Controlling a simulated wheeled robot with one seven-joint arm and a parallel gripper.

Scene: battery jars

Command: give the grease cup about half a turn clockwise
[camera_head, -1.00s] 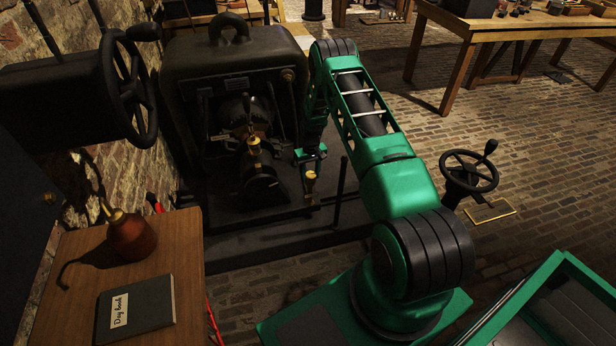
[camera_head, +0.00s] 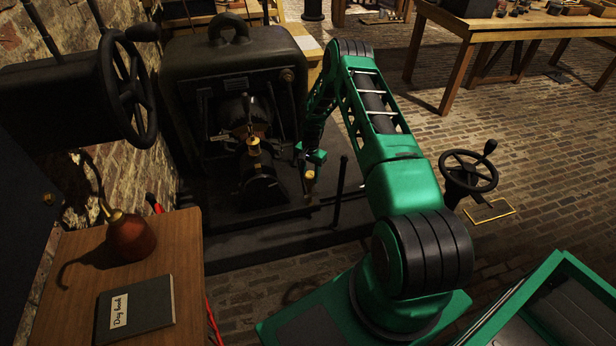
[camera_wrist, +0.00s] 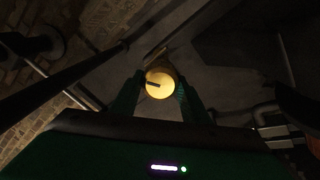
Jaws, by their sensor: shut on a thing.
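The brass grease cup (camera_head: 310,186) stands upright on the base of the dark machine, at its right side. In the wrist view its round, pale-lit brass cap (camera_wrist: 161,82) sits between two green fingers, with a short dark mark on its left part. My gripper (camera_head: 310,167) is above the cup, pointing down, with its jaws shut on the cap. In the wrist view the fingers (camera_wrist: 160,90) flank the cap left and right. The cup's lower part is dim.
A dark upright lever (camera_head: 341,180) stands close to the right of the cup. Another brass-topped fitting (camera_head: 254,147) is on the machine (camera_head: 233,70) to the left. A handwheel (camera_head: 468,172) stands at right. A wooden table (camera_head: 185,260) holds an oil can (camera_head: 131,238) and book.

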